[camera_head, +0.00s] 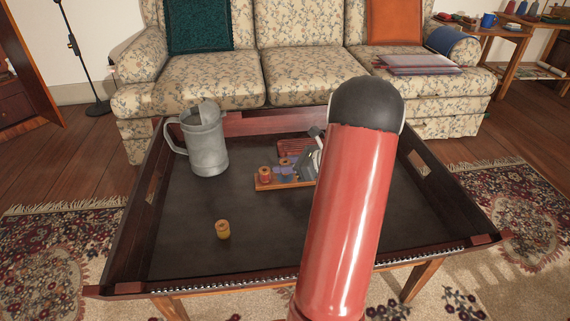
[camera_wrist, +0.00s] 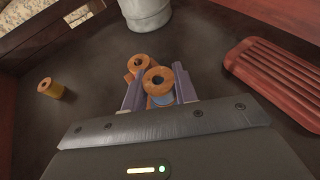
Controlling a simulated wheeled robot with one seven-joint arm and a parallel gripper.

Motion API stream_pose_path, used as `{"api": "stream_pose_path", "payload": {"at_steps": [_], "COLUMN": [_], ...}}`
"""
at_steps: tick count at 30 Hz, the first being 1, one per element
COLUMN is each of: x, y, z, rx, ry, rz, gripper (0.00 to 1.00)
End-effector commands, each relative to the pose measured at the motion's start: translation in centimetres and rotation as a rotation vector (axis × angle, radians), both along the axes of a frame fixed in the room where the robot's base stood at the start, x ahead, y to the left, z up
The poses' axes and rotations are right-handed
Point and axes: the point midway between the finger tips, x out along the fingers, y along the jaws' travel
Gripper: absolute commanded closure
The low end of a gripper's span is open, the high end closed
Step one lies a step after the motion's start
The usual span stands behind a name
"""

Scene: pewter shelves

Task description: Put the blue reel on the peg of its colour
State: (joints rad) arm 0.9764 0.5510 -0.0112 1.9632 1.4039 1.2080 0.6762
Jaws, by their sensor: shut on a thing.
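The blue reel (camera_wrist: 163,99), with wooden ends and blue thread, is between the fingers of my gripper (camera_wrist: 158,94) in the wrist view. My gripper is shut on it. In the head view my gripper (camera_head: 284,172) is low over the wooden peg board (camera_head: 296,184), its fingers partly covering the held reel. A red reel (camera_head: 265,175) stands upright at the left end of the board; its wooden top (camera_wrist: 138,64) shows just beyond the held reel in the wrist view. The pegs are hidden, and I cannot tell whether the blue reel is around one.
A yellow reel (camera_head: 223,230) stands alone at the front of the dark tray table (camera_head: 190,243). A grey metal pitcher (camera_head: 207,145) stands at the back left. A red ribbed object (camera_wrist: 276,76) lies behind the board. Raised rims surround the tray; its front middle is clear.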

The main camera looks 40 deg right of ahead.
Motion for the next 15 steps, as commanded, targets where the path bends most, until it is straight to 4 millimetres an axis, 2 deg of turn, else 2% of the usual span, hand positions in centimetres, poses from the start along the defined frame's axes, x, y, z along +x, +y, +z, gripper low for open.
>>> {"api": "stream_pose_path", "payload": {"at_steps": [15], "x": [0.00], "y": [0.00], "z": [-0.86], "rx": [0.001], "ry": [0.000], "rz": [0.000], "gripper": [0.93]}}
